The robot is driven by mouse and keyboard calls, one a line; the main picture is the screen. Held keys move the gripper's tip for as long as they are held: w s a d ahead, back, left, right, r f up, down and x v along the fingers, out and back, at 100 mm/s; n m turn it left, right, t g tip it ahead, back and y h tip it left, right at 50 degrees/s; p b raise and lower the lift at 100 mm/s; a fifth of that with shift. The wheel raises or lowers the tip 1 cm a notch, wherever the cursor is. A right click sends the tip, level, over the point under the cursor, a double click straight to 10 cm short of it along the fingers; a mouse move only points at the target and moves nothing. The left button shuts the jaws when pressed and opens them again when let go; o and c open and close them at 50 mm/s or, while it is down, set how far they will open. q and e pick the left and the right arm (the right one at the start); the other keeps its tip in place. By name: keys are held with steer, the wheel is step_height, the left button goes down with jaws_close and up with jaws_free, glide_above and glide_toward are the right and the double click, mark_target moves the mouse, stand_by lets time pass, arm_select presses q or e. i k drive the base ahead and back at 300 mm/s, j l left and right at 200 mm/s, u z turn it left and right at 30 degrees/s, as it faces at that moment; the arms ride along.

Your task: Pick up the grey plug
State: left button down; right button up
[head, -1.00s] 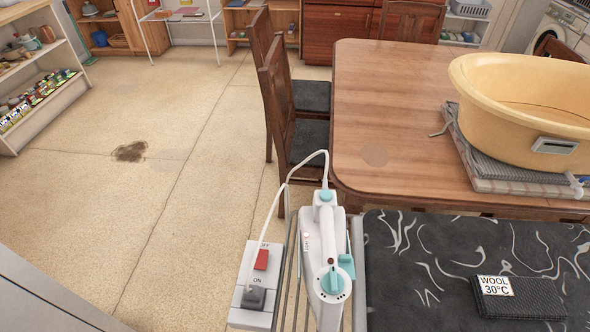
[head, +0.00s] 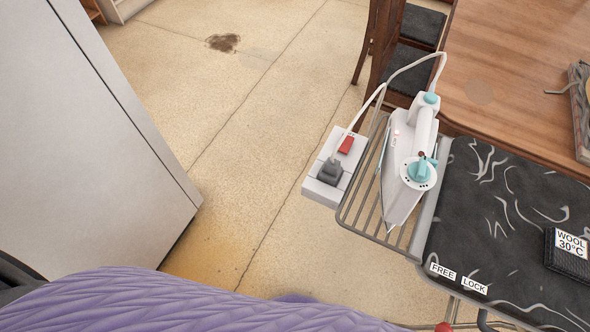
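The grey plug (head: 329,171) sits in the white socket box (head: 324,192), beside the red switch (head: 346,144). A white cord (head: 362,108) runs up from the plug and arcs over to the iron. The white and teal iron (head: 410,165) rests on the wire rack (head: 376,205) at the left end of the ironing board. The socket box is at the rack's left side. Neither of my grippers shows in the head view.
The dark ironing board (head: 500,215) has a folded dark cloth (head: 570,255) with a WOOL label and FREE and LOCK labels at its near edge. A wooden table (head: 510,60) and chairs (head: 416,60) stand behind. A tall grey cabinet (head: 85,130) is at left. The floor between is clear.

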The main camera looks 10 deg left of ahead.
mark_target(330, 173)
steer(key=i+j+z, duration=0.2)
steer(key=z, duration=0.15)
steer(key=i+j+z, duration=0.15)
steer(key=z, duration=0.15)
steer(key=i+j+z, duration=0.1)
steer(key=j+z, duration=0.25)
